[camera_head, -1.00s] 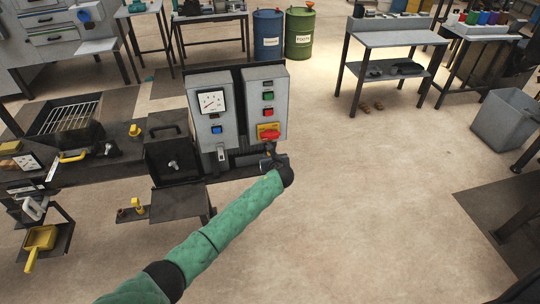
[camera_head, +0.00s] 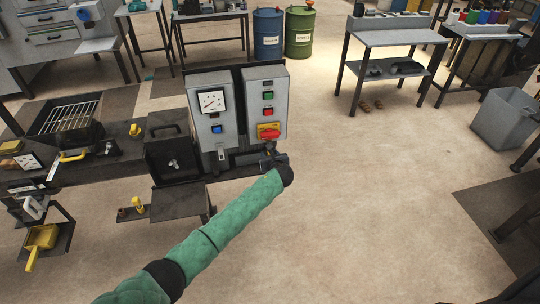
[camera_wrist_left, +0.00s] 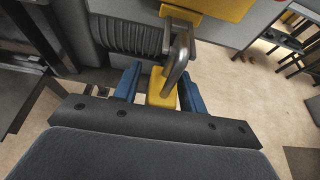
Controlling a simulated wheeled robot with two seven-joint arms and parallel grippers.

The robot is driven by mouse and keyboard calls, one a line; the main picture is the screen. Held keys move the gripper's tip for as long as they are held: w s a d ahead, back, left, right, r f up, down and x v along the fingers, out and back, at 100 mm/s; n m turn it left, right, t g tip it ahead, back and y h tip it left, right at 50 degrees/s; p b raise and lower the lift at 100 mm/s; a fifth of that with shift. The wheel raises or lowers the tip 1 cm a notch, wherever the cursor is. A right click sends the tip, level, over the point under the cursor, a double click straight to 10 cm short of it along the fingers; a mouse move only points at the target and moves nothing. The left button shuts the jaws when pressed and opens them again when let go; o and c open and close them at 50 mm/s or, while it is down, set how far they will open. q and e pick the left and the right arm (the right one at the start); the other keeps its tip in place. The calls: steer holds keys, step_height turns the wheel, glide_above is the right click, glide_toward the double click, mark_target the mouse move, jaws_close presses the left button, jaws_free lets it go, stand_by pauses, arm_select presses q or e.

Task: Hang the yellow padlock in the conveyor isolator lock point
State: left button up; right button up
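The yellow padlock (camera_wrist_left: 161,90) sits between my left gripper's blue fingers in the left wrist view. Gaps show beside its body, so the left gripper (camera_wrist_left: 160,75) looks open around it. Its grey shackle (camera_wrist_left: 180,60) rises to metal below a yellow plate (camera_wrist_left: 215,7); I cannot tell whether it passes through the lock point. In the head view my left gripper (camera_head: 272,160) is just below the isolator's red handle (camera_head: 268,133) on the right grey control box (camera_head: 281,100); the padlock is not clear there. My right gripper is out of view.
A gauge box (camera_head: 211,125) stands left of the isolator box. A black box (camera_head: 172,158) and a bench with a wire grate (camera_head: 70,117) lie further left. A small yellow item stands on a low shelf (camera_head: 165,213). The floor to the right is open.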

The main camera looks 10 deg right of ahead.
arm_select(q)
steer(key=shift+o, duration=0.2)
steer(key=shift+s+r+b, duration=0.1)
steer(key=shift+s+b, duration=0.25)
steer(key=shift+s, duration=0.2)
steer(key=b+v, duration=0.2)
steer(key=v, duration=0.4)
steer(key=shift+s+r, duration=0.25)
